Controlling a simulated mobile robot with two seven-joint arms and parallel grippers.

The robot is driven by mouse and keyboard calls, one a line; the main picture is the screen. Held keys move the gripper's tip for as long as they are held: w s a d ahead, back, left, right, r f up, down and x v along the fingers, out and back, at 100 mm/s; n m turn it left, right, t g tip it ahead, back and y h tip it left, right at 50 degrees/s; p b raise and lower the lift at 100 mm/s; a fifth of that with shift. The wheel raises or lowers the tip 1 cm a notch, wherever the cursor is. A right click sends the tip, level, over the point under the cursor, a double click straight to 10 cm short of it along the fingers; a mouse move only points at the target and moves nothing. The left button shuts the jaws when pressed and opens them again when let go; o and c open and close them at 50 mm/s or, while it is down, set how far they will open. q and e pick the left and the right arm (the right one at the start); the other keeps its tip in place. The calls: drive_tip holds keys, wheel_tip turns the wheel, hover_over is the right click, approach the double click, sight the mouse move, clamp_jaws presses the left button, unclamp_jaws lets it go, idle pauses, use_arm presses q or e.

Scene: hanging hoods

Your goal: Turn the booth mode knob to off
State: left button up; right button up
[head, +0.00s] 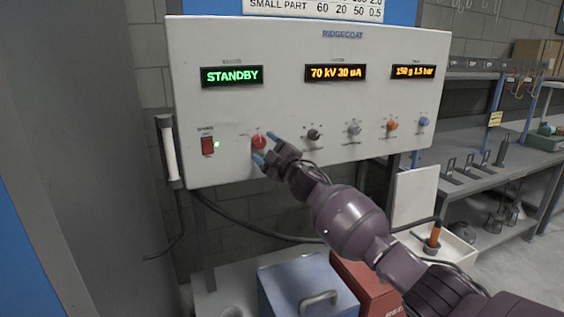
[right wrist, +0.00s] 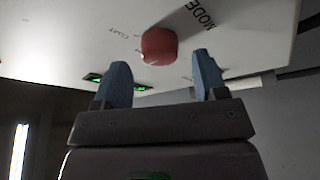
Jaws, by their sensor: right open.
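The booth mode knob (head: 259,142) is a round red knob on the lower left part of the white control panel (head: 290,105). In the right wrist view the red knob (right wrist: 159,46) shows beside the lettering "MODE". The left display (head: 232,76) reads STANDBY in green. My right gripper (head: 265,149) is at the knob in the head view, its blue fingers around or just in front of it. In the right wrist view the gripper (right wrist: 162,80) is open, with the knob beyond and between the fingertips; I see no contact. My left gripper is not in view.
A black knob (head: 314,135) and other knobs are to the right. A blue box (head: 300,285) and a red box (head: 368,290) stand below the panel.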

drive_tip(key=v, duration=0.9)
drive_tip(key=shift+p, duration=0.3)
drive_tip(key=shift+s+d+f, duration=0.1)
drive_tip(key=shift+s+d, duration=0.05)
drive_tip(key=s+d+f+m+g+h, duration=0.2)
drive_tip(key=s+d+f+m+h, duration=0.2)
drive_tip(key=s+f, duration=0.8)
drive_tip(key=s+d+f+m+g+h, duration=0.1)
drive_tip(key=s+d+f+m+h, duration=0.3)
drive_tip(key=s+d+f+m, duration=0.4)
drive_tip(key=s+d+f+m+g+h, duration=0.2)
drive_tip(key=s+d+f, duration=0.7)
drive_tip(key=s+f, duration=0.9)
drive_tip(key=s+m+h, duration=0.2)
drive_tip(key=s+m, duration=0.2)
drive_tip(key=shift+s+g, duration=0.25)
drive_tip(key=shift+g, duration=0.05)
drive_tip(key=shift+f, duration=0.15)
